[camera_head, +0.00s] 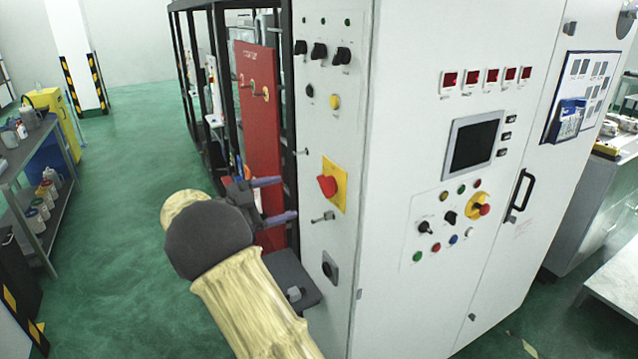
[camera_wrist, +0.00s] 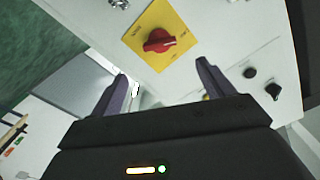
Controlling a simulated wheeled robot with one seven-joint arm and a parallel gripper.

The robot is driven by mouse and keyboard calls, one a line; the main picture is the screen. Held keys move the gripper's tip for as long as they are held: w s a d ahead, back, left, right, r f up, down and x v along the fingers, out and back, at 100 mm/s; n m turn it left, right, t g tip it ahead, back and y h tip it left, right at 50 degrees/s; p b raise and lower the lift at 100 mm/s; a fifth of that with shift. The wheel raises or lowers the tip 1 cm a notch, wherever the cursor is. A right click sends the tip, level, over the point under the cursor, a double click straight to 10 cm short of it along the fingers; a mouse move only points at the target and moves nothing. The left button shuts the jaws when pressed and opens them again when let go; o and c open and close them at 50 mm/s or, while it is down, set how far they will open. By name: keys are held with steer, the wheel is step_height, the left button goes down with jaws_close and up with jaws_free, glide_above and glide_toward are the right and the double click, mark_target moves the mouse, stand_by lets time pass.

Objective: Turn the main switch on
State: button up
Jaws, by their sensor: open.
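The main switch (camera_head: 328,185) is a red rotary knob on a yellow square plate (camera_head: 338,172), on the narrow side face of the white cabinet. In the wrist view the red knob (camera_wrist: 159,41) sits on its yellow plate (camera_wrist: 150,57), ahead of my fingers and a little above the gap between them. My gripper (camera_head: 284,198) is open and empty, left of the switch and apart from it. In the wrist view its two dark purple fingers (camera_wrist: 160,84) are spread wide. The lettering on the plate is too small to read surely.
Black knobs (camera_head: 319,50) and a yellow button (camera_head: 334,101) sit above the switch. A toggle (camera_head: 323,217) and a dark shelf (camera_head: 284,280) are below it. A red panel (camera_head: 259,130) stands behind my gripper. The cabinet front holds a screen (camera_head: 474,146) and an emergency stop (camera_head: 482,209).

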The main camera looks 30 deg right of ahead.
mark_target(321, 187)
steer(key=d+p, duration=0.3)
steer(key=d, duration=0.7)
steer(key=shift+w+r+p, duration=0.1)
steer(key=shift+w+p, duration=0.05)
steer(key=shift+p, duration=0.15)
steer(key=shift+d, duration=0.55)
steer(key=shift+c, duration=0.2)
steer(key=c, duration=1)
